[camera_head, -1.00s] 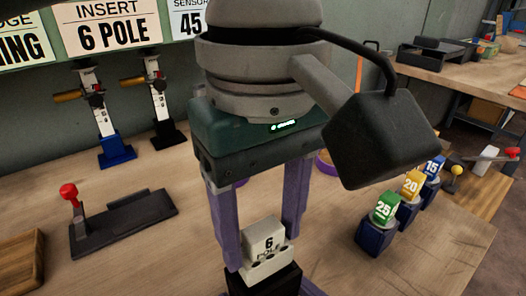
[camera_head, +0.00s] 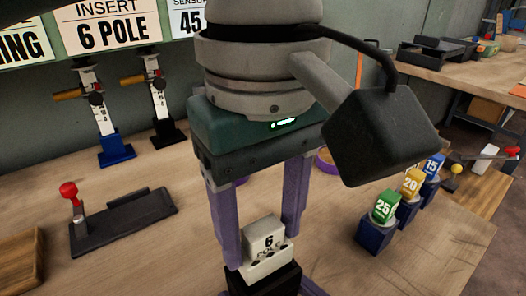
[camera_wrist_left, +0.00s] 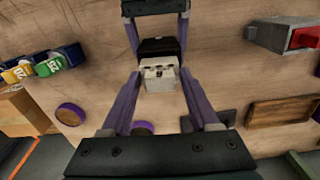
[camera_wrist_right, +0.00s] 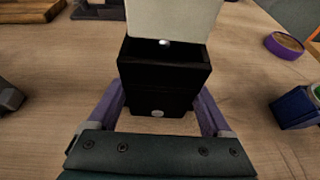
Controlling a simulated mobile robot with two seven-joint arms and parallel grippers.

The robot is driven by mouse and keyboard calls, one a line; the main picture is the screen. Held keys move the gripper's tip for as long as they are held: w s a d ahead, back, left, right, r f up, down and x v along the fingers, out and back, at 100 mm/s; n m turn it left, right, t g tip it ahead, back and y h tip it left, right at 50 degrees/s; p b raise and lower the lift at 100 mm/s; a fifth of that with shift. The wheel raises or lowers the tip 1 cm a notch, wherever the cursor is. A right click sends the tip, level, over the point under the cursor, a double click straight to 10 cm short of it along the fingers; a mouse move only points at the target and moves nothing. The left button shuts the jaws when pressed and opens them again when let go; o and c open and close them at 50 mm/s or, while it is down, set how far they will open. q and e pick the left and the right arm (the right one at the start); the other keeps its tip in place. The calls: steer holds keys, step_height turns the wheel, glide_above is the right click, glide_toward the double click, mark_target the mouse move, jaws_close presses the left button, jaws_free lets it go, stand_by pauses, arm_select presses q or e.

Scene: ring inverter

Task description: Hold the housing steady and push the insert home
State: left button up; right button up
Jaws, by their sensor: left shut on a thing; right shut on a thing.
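The white insert (camera_head: 264,244), marked 6 POLE, is between the purple fingers of my left gripper (camera_head: 263,252), which is shut on it from above. The insert is upright on top of the black housing (camera_head: 264,281); it also shows in the left wrist view (camera_wrist_left: 159,76). In the right wrist view the black housing (camera_wrist_right: 160,80) is between the purple fingers of my right gripper (camera_wrist_right: 158,112), shut on it. The insert (camera_wrist_right: 172,18) stands above the housing's open top there, with a dark gap in front. How deep it sits is hidden.
Blocks marked 25 (camera_head: 385,207), 20 (camera_head: 411,184) and 15 (camera_head: 431,167) stand in blue holders at right. A black fixture with a red knob (camera_head: 68,190) is at left. Two upright tools stand at the back wall. A wooden tray (camera_wrist_left: 280,110) lies nearby.

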mark_target(263, 251)
arm_select(q)
steer(key=shift+f, duration=1.75)
steer(key=o, duration=1.4)
steer(key=shift+o, duration=0.2)
step_height(263, 251, up, 12)
steer(key=shift+r, duration=0.1)
